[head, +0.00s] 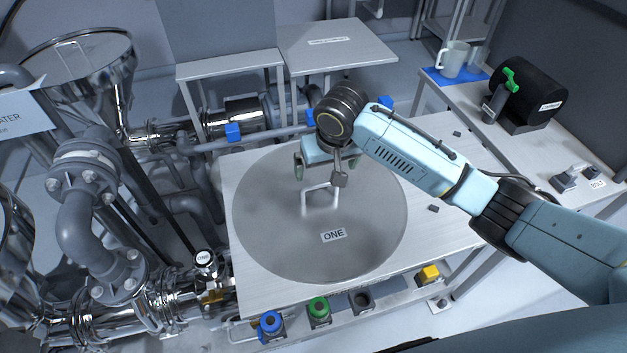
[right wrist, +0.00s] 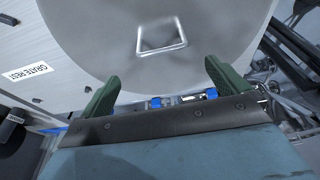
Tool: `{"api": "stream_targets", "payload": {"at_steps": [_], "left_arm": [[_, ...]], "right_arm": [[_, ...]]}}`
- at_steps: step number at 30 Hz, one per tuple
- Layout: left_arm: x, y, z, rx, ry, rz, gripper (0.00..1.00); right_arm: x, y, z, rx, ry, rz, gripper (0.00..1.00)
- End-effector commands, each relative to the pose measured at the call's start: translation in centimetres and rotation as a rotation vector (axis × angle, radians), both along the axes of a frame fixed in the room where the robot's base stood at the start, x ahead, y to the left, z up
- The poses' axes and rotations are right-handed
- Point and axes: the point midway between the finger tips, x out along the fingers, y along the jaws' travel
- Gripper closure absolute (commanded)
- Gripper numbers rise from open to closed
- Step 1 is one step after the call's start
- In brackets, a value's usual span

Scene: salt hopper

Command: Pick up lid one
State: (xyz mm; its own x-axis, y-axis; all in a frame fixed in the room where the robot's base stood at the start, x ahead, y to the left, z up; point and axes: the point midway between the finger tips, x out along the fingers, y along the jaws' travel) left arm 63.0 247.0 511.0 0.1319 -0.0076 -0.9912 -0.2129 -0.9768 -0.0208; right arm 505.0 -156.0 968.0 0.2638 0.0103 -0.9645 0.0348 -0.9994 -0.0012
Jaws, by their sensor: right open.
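Lid one (head: 270,245) is a large round grey metal disc lying flat on a pale table, with a label reading ONE. Its bent-rod handle (head: 306,200) stands up near the disc's middle. My right gripper (head: 318,175) is over the far part of the lid, close to the handle. In the right wrist view the two green fingers (right wrist: 158,80) are spread apart and empty. The handle (right wrist: 162,45) lies beyond the fingertips there, apart from them, with the lid (right wrist: 100,30) behind it. My left gripper is not in any view.
Pipes and a valve tagged ONE (head: 204,258) crowd the left. Two empty stands (head: 335,45) are behind. A side bench at right holds a mug (head: 453,60) and a black cylinder (head: 535,92).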

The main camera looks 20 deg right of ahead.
Motion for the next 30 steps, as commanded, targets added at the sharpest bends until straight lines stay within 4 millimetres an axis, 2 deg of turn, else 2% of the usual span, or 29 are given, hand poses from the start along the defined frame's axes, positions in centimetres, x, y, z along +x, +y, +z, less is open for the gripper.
{"api": "stream_targets", "payload": {"at_steps": [3,10,14,20,24,30], "left_arm": [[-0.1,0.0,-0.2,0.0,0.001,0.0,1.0],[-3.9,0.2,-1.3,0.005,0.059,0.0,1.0],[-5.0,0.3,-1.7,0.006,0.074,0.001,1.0],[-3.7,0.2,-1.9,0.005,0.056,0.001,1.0],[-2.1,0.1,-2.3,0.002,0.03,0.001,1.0],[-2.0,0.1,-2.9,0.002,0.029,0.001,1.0]], "right_arm": [[0.2,-0.1,-1.1,-0.003,0.004,-0.003,0.0],[1.4,0.0,-5.3,-0.002,0.003,-0.004,0.0],[2.0,0.0,-7.1,-0.002,0.002,-0.001,0.0],[2.4,0.1,-8.3,-0.002,0.0,-0.001,0.0],[3.0,0.2,-10.0,-0.002,0.001,-0.001,0.0],[3.8,0.3,-12.4,-0.002,0.001,-0.001,0.0]]}}
